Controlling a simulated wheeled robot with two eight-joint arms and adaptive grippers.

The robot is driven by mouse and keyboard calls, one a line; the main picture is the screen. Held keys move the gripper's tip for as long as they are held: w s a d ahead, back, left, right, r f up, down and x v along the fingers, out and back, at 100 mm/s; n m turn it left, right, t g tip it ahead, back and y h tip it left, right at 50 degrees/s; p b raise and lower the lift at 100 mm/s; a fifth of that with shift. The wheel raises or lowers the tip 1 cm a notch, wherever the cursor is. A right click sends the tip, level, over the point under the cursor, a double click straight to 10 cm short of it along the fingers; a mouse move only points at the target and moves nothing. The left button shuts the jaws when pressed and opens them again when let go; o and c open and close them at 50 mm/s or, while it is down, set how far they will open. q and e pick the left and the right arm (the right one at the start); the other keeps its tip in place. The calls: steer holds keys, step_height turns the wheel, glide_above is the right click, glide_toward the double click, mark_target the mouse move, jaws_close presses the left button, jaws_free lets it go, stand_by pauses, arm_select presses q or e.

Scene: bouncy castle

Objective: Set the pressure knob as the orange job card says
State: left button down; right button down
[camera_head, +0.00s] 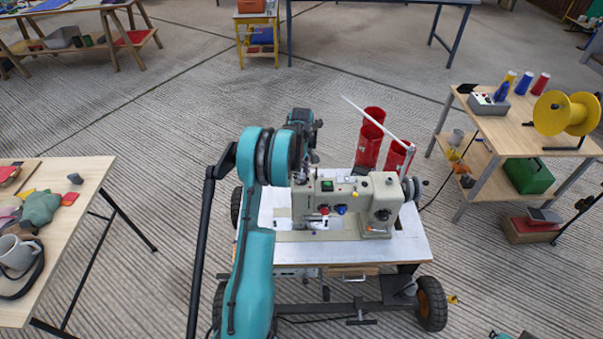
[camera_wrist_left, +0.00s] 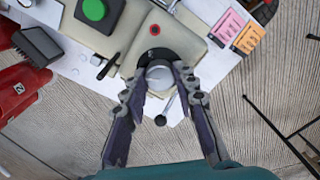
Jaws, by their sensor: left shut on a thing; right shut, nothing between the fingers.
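The pressure knob (camera_wrist_left: 158,77) is a round silver knob on a dark round base on the cream machine. In the left wrist view my left gripper (camera_wrist_left: 160,82) is shut on the knob, one finger on each side. The knob's marks are too small to read. The orange job card (camera_wrist_left: 248,38) lies beside a pink card (camera_wrist_left: 228,22) on the white top; its text is too small to read. In the head view the cream machine (camera_head: 345,187) stands on a white table; my left gripper (camera_head: 312,158) is at its far left side, its fingers hidden. My right gripper is not visible.
A red button (camera_wrist_left: 155,29) and green button (camera_wrist_left: 95,10) are near the knob. A cluttered wooden table (camera_head: 82,180) is at left, a shelf table (camera_head: 480,118) at right. The floor between is mostly clear.

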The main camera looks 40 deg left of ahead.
mark_target(302, 175)
stand_by(0.3)
arm_select(q)
steer(key=c, duration=1.2)
jaws_free()
step_height(302, 175, up, 12)
